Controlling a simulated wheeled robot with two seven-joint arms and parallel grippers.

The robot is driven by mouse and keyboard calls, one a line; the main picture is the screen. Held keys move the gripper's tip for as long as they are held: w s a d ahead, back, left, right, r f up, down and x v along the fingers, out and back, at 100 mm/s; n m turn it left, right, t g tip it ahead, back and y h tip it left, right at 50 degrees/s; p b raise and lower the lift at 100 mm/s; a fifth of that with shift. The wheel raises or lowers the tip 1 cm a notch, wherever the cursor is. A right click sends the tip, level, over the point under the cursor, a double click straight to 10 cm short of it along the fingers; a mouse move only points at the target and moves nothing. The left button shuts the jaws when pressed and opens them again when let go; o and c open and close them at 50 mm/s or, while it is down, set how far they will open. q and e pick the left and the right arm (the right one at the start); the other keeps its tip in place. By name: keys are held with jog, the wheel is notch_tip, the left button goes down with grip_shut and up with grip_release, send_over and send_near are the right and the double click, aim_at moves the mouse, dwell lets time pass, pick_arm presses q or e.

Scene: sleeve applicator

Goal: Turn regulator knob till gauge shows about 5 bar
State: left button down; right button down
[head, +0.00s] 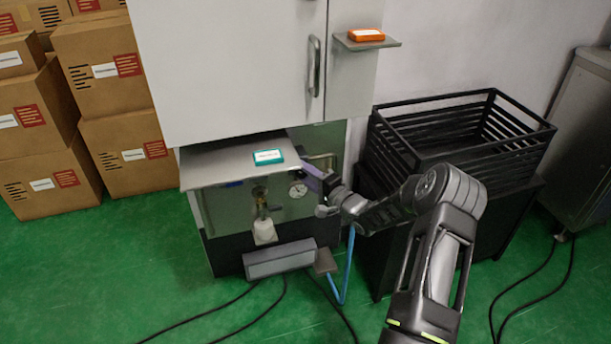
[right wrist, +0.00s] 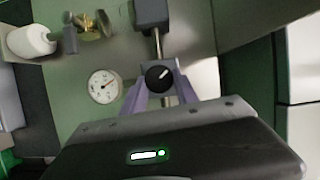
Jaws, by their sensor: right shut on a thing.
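The regulator knob (right wrist: 158,77) is round and black with a white pointer mark that slants to the upper right in the right wrist view. My right gripper (right wrist: 158,84) is shut on it, with one purple finger on each side. In the head view my right gripper (head: 313,178) is at the front right of the steel machine and hides the knob. The white round gauge (right wrist: 104,86) is left of the knob, and it also shows in the head view (head: 298,189). Its dark needle is visible, but the numbers are too small to read. My left gripper is not in view.
A brass fitting (right wrist: 92,25) and a white bottle (right wrist: 30,41) are beside the gauge. A teal-edged box (head: 268,157) lies on the machine top. A black slatted crate (head: 470,125) stands right of the machine. A blue hose (head: 349,262) hangs below my gripper.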

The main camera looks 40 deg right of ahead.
jog(key=shift+f+m+t+b, duration=0.2)
jog(key=shift+m+t+b, duration=0.35)
jog(key=shift+m, duration=0.75)
jog(key=c, duration=0.9)
grip_release()
jog(key=shift+c, duration=0.2)
jog(key=shift+s, duration=0.1)
jog(key=s, duration=0.7)
jog(key=shift+s+d+f+p, duration=0.25)
jog(key=shift+s+f+p, duration=0.05)
